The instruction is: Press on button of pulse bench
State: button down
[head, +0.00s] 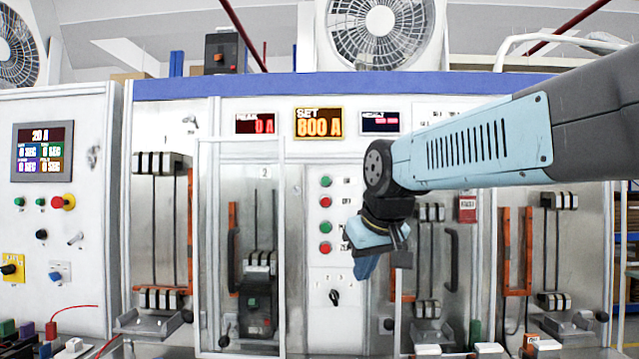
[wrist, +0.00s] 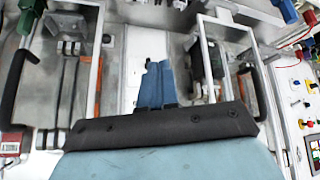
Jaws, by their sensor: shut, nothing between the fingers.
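The pulse bench (head: 410,85) is a wide metal cabinet with a blue top strip and a lit display (head: 319,122) reading SET 800 A. Its centre panel has an upper green button (head: 326,181), an upper red button (head: 326,202), a lower green button (head: 326,227) and a lower red button (head: 326,248). Their labels are too small to read. My gripper (head: 364,268) is shut and empty, just right of the button column and lower than the lowest button, apart from the buttons in the picture. Its blue fingers (wrist: 155,85) show together in the wrist view, where the buttons cannot be made out.
A black breaker (head: 258,305) stands in the bay behind a clear door (head: 240,200) left of the panel. A dark rotary switch (head: 335,297) sits below the buttons. A separate control cabinet (head: 60,230) with a screen is at far left. Clamps and fixtures line the front.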

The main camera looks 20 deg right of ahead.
aim_at(327, 177)
jog(key=w+a+r+n+t, duration=0.1)
jog(key=w+r+n+t, duration=0.1)
jog(key=w+r, duration=1.5)
jog(key=shift+w+a, duration=0.2)
jog(key=shift+w, duration=0.95)
jog(key=w, duration=0.2)
jog(key=w+d, duration=0.1)
jog(key=w, duration=0.2)
jog(key=w+d, duration=0.1)
jog(key=w, duration=0.1)
jog(key=shift+w+d, duration=0.35)
jog(key=shift+w, duration=0.35)
jog(key=shift+w+d, duration=0.1)
jog(key=shift+w, duration=0.25)
jog(key=shift+w+d, duration=0.2)
jog(key=shift+w, duration=0.25)
dwell(0.8)
jog(key=shift+s, duration=0.15)
jog(key=shift+s+a, duration=0.3)
jog(key=shift+s, duration=0.4)
